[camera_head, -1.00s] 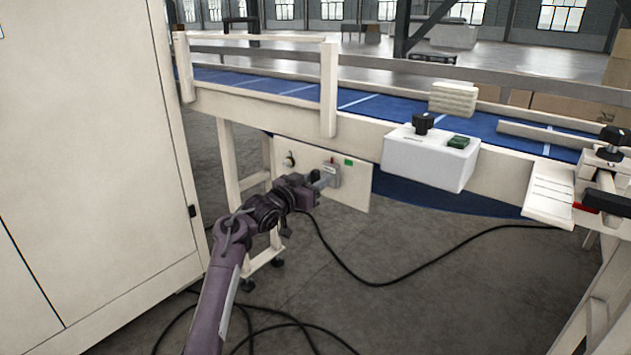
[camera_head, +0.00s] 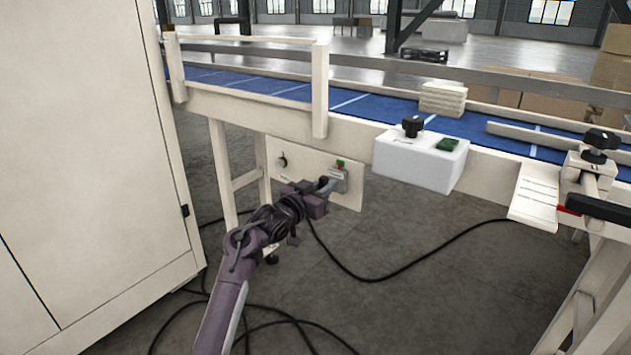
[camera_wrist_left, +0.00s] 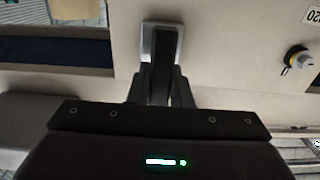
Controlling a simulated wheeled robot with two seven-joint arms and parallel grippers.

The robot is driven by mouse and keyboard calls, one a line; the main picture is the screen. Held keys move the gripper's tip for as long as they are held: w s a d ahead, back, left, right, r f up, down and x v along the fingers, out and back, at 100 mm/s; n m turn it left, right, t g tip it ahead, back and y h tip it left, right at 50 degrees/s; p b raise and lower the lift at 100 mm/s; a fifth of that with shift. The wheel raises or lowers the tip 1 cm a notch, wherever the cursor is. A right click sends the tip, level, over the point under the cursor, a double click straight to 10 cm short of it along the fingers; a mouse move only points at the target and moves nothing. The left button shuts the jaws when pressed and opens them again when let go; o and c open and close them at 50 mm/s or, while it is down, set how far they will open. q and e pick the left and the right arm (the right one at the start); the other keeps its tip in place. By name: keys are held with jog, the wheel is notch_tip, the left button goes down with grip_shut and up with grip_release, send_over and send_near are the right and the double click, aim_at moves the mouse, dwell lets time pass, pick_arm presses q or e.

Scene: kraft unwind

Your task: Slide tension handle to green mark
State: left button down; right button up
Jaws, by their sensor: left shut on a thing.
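The grey tension handle (camera_head: 340,178) is on the cream panel (camera_head: 308,171) under the conveyor. It sits just below the green mark (camera_head: 340,163), with a small red spot between the two. My left gripper (camera_head: 327,186) reaches up from the lower left and is shut on the handle. In the left wrist view the dark fingers (camera_wrist_left: 155,83) close on the handle, whose grey plate (camera_wrist_left: 161,38) shows behind them. The fingers hide part of the handle, and the green mark is not visible there. My right gripper is not in view.
A round knob (camera_head: 282,162) is at the panel's left; it also shows in the wrist view (camera_wrist_left: 298,58). The blue conveyor belt (camera_head: 350,101) runs above. A white control box (camera_head: 420,162) hangs to the right. A large cream cabinet (camera_head: 90,160) stands left. Black cables lie on the floor.

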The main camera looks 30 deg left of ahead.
pick_arm(q)
jog(key=c, duration=1.3)
grip_release()
jog(key=shift+s, duration=0.1)
jog(key=shift+s+f, duration=0.1)
jog(key=shift+s, duration=0.15)
jog(key=s, duration=0.7)
jog(key=shift+a, duration=0.3)
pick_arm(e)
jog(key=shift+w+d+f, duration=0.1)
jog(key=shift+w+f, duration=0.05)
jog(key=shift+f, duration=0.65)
